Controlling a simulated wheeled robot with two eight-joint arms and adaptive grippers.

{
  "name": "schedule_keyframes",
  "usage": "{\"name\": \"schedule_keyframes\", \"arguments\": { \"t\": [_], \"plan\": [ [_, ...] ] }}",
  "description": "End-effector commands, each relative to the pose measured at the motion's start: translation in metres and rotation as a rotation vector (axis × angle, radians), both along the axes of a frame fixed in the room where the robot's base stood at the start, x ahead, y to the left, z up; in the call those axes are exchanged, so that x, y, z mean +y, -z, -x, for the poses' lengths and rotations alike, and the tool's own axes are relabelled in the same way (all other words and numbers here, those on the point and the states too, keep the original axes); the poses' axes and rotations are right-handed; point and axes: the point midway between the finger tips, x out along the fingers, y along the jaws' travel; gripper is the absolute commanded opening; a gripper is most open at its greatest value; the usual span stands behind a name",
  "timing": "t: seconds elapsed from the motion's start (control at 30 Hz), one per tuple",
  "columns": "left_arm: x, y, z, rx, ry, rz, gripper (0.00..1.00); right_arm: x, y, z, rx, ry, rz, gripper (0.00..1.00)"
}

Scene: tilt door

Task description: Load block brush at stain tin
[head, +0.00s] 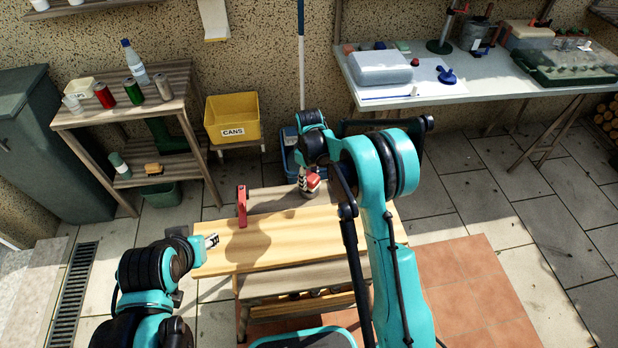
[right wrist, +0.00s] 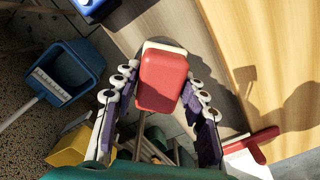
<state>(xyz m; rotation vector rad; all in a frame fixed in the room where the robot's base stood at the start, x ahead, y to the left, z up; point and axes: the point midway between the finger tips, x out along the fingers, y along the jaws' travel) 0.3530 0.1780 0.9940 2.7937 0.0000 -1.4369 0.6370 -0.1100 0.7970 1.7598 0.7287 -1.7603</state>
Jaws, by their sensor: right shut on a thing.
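My right gripper (head: 309,180) is over the back of the wooden bench. In the right wrist view its fingers (right wrist: 160,92) are closed on the sides of a red block brush (right wrist: 163,80) with a cream layer along its far edge. In the head view only a small red part of the brush (head: 313,180) shows. A blue thing (right wrist: 88,4), cut off at the top of the wrist view, may be the stain tin; I cannot tell. My left gripper (head: 212,240) is at the left end of the pale plank (head: 290,236); whether it is open is unclear.
A red clamp (head: 242,205) stands at the plank's left back edge. A blue bucket (right wrist: 68,75) and a yellow CANS bin (head: 232,118) are behind the bench. A shelf (head: 125,108) with bottles and cans is at left, a worktable (head: 440,95) at back right.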

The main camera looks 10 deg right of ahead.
Motion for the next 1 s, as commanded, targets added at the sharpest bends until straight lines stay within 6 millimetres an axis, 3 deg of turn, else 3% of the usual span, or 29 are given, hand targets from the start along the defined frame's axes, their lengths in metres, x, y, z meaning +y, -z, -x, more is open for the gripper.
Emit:
{"name": "schedule_keyframes", "arguments": {
  "t": [1.0],
  "plan": [
    [0.0,0.007,0.0,0.0,0.0,0.0,0.4,0.0,0.01,0.0,0.0,0.0,0.0,0.19]
  ]
}}
